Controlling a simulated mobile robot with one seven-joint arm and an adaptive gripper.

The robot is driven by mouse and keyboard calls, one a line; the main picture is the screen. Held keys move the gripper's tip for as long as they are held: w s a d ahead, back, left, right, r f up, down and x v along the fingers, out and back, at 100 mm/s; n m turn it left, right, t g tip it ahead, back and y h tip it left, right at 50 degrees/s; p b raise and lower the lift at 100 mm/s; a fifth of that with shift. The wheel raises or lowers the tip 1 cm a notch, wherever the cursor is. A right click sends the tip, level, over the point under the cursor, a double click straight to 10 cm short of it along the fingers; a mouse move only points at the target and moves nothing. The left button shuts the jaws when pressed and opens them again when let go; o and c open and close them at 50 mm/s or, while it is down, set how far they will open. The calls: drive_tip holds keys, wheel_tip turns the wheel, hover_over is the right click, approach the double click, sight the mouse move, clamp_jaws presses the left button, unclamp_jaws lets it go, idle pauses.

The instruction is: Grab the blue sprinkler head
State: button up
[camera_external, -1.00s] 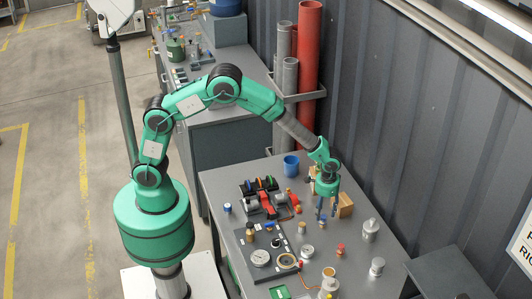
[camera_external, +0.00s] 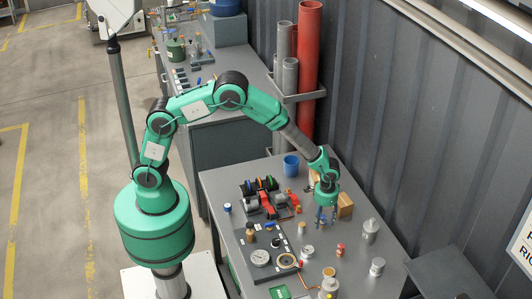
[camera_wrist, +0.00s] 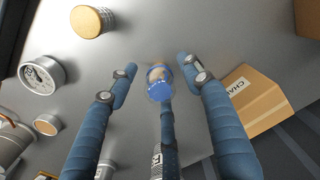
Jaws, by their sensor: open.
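The blue sprinkler head (camera_wrist: 160,90) stands on the grey table in the wrist view, with a blue top and an amber-brown part beside it. It sits between the fingers of my gripper (camera_wrist: 157,72), in front of the middle finger. The left and right fingers are spread apart, with a gap on each side of the head. In the external view my gripper (camera_external: 326,216) points down, low over the table's right half. There the head is largely hidden by the fingers.
A cardboard box (camera_wrist: 262,98) is close on the right, also seen behind my gripper (camera_external: 346,207). A round gauge (camera_wrist: 40,74) and a tan-topped cylinder (camera_wrist: 88,22) are on the left. A blue cup (camera_external: 291,165) stands farther back. Metal cylinders (camera_external: 370,231) stand at the right edge.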

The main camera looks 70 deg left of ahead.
sight(322, 216)
clamp_jaws()
drive_tip(key=shift+r, duration=0.15)
drive_tip(key=shift+r, duration=0.5)
drive_tip(key=shift+s+a+r, duration=0.1)
drive_tip(key=shift+s+r, duration=0.1)
drive_tip(key=shift+r, duration=0.4)
drive_tip(key=shift+s+a+r, duration=0.1)
drive_tip(key=shift+s+r, duration=0.1)
drive_tip(key=shift+r, duration=0.4)
drive_tip(key=s+a, duration=0.1)
drive_tip(key=s, duration=0.3)
drive_tip(key=s+a+r+p, duration=0.1)
drive_tip(key=s+a, duration=0.1)
drive_tip(key=s, duration=0.3)
drive_tip(key=s+a, duration=0.2)
drive_tip(key=s, duration=0.3)
drive_tip(key=shift+s+a+r, duration=0.1)
drive_tip(key=shift+r, duration=0.05)
